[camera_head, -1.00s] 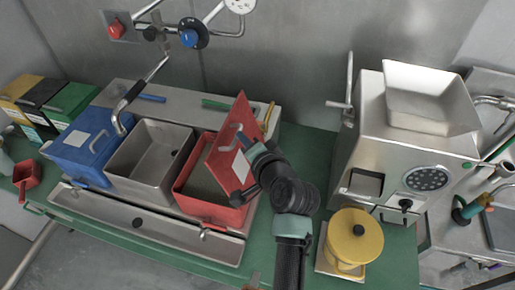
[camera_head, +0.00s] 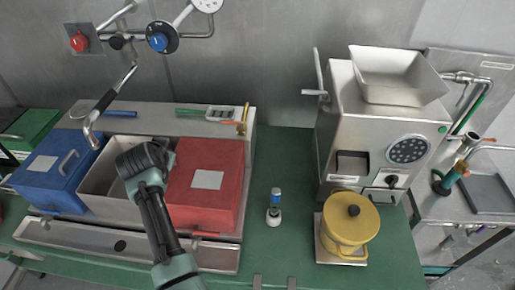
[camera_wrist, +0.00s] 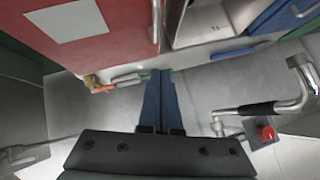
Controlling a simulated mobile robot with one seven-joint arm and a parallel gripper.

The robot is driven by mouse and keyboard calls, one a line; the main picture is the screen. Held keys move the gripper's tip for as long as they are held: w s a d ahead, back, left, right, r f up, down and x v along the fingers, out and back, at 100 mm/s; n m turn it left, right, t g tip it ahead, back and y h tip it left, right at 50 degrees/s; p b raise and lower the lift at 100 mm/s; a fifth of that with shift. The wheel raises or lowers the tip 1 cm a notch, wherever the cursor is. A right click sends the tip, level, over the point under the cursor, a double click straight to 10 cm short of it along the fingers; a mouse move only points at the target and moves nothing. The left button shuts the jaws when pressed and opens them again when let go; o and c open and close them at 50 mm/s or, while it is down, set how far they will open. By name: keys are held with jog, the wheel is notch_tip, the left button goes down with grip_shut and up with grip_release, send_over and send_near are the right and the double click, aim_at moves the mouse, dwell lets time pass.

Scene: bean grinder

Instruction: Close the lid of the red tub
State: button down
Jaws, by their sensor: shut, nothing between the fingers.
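The red tub (camera_head: 205,218) stands on the green counter, and its red lid (camera_head: 182,180) with a white label lies flat over the top with no visible gap. In the wrist view the lid (camera_wrist: 120,45) shows at the upper left, beside the fingers. My gripper (camera_wrist: 160,78) is shut and empty, with its blue fingers together. In the head view my wrist is over the open grey tub, just left of the red lid; the fingertips are hidden there.
The blue tub (camera_head: 45,178) with its closed lid stands left of the open grey tub (camera_head: 97,187). A tap (camera_head: 95,118) reaches over the tubs. A small bottle (camera_head: 275,212), the yellow pot (camera_head: 348,226) and the steel grinder (camera_head: 350,120) stand to the right.

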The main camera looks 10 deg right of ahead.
jog(key=h+b, duration=0.1)
jog(key=b, duration=0.4)
send_over(166, 180)
jog(key=shift+n+g, duration=0.3)
jog(key=shift+n, duration=0.1)
jog(key=f, duration=0.4)
jog(key=shift+s+d+f, duration=0.1)
jog(key=shift+d+f, duration=0.15)
jog(key=shift+f, duration=0.15)
jog(key=shift+a+f+b, duration=0.25)
jog(key=shift+f+b, duration=0.3)
jog(key=shift+b, duration=0.05)
